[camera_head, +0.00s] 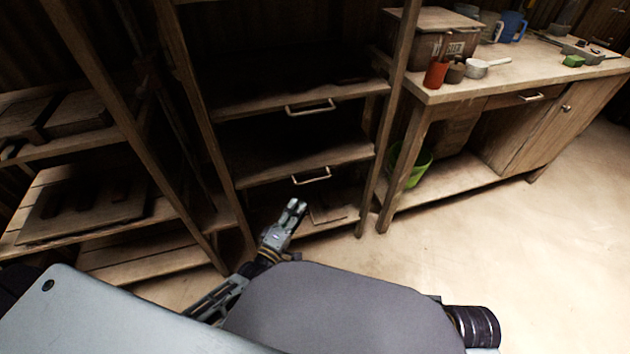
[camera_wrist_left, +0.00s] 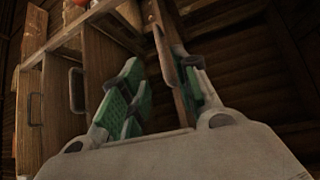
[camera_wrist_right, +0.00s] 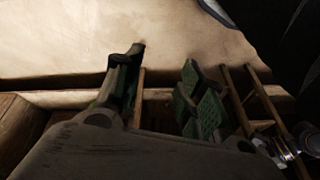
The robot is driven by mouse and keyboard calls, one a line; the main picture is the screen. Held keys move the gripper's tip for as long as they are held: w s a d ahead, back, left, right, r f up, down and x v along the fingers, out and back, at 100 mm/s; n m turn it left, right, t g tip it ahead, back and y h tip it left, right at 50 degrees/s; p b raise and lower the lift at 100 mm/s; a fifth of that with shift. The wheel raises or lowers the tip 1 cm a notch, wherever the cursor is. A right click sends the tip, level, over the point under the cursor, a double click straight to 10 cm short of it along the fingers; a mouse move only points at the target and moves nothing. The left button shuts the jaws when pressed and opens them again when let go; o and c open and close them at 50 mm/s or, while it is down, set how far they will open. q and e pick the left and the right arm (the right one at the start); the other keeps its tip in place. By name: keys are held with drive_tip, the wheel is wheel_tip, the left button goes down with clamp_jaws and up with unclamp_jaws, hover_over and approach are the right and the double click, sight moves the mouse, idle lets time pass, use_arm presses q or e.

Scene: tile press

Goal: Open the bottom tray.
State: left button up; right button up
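The wooden rack holds trays with metal handles: an upper handle (camera_head: 309,108) and a lower handle (camera_head: 311,176). Below them, near the floor, is the dark bottom tray (camera_head: 335,213); its handle is hard to make out. My left gripper (camera_head: 293,212) is in front of the rack's lowest level, just left of that tray. In the left wrist view its green-padded fingers (camera_wrist_left: 165,95) are apart, with a brown bar (camera_wrist_left: 164,58) showing beyond the gap; I cannot tell whether they touch. My right gripper (camera_wrist_right: 160,85) is open and empty in the right wrist view.
A workbench (camera_head: 480,85) with a box, mugs and a red cup stands right of the rack. A green bucket (camera_head: 421,167) sits under it. Another shelf (camera_head: 90,205) stands at the left. The floor (camera_head: 520,240) at the right is clear.

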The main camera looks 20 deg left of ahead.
sight(315, 180)
use_arm(q)
drive_tip(key=shift+b+x, duration=1.35)
drive_tip(key=shift+x, duration=5)
use_arm(e)
wheel_tip(315, 180, down, 6)
drive_tip(key=a+t+y, duration=0.1)
drive_tip(key=a, duration=0.1)
drive_tip(key=shift+w+f, duration=0.25)
use_arm(q)
drive_tip(key=shift+c, duration=0.4)
use_arm(e)
drive_tip(key=shift+w+d+r, duration=0.1)
drive_tip(key=shift+w+r, duration=0.05)
use_arm(q)
clamp_jaws()
use_arm(e)
drive_tip(key=shift+w+r, duration=0.1)
